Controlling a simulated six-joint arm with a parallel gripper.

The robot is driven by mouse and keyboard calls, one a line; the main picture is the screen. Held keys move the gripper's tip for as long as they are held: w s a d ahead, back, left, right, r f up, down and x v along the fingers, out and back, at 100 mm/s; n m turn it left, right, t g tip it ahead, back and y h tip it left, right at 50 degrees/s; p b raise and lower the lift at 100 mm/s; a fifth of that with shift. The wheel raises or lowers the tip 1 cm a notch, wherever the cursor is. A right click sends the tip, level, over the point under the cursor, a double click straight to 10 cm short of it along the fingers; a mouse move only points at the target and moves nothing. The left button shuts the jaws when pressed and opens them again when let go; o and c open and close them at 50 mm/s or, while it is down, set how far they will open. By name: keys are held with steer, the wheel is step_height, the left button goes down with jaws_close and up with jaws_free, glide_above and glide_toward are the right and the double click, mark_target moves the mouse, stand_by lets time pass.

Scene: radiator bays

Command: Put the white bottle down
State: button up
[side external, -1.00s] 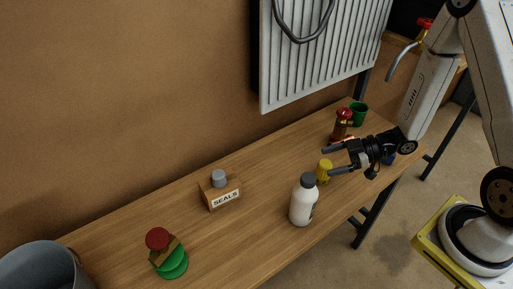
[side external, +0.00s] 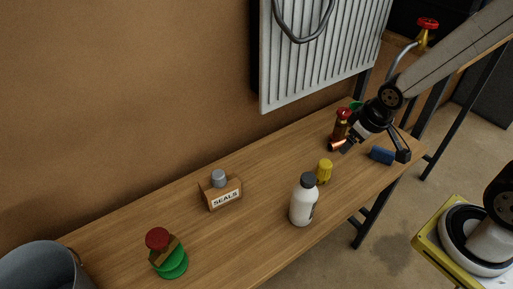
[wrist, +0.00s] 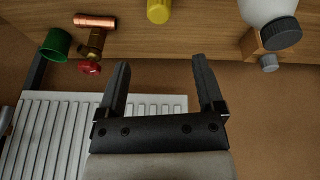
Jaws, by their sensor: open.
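The white bottle (side external: 302,207) with a dark cap stands upright on the wooden bench, near its front edge. Part of it shows at the top right of the wrist view (wrist: 266,10), cap toward me. My gripper (side external: 376,150) is open and empty over the right end of the bench, apart from the bottle and to its right. In the wrist view my gripper (wrist: 161,66) has its two fingers spread with nothing between them.
A yellow part (side external: 324,171) stands beside the bottle. The SEALS box (side external: 224,197) is left of the bottle. A radiator (side external: 325,55) hangs behind.

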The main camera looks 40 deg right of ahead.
steer(key=shift+s+a+r+m+g+y, duration=0.15)
steer(key=shift+s+a+r+m+g, duration=0.15)
steer(key=shift+s+a, duration=0.3)
steer(key=shift+s+a+r+m+g+y, duration=0.15)
steer(key=shift+s+a+r+m+g, duration=0.2)
steer(key=shift+s, duration=0.3)
steer(key=shift+f, duration=0.15)
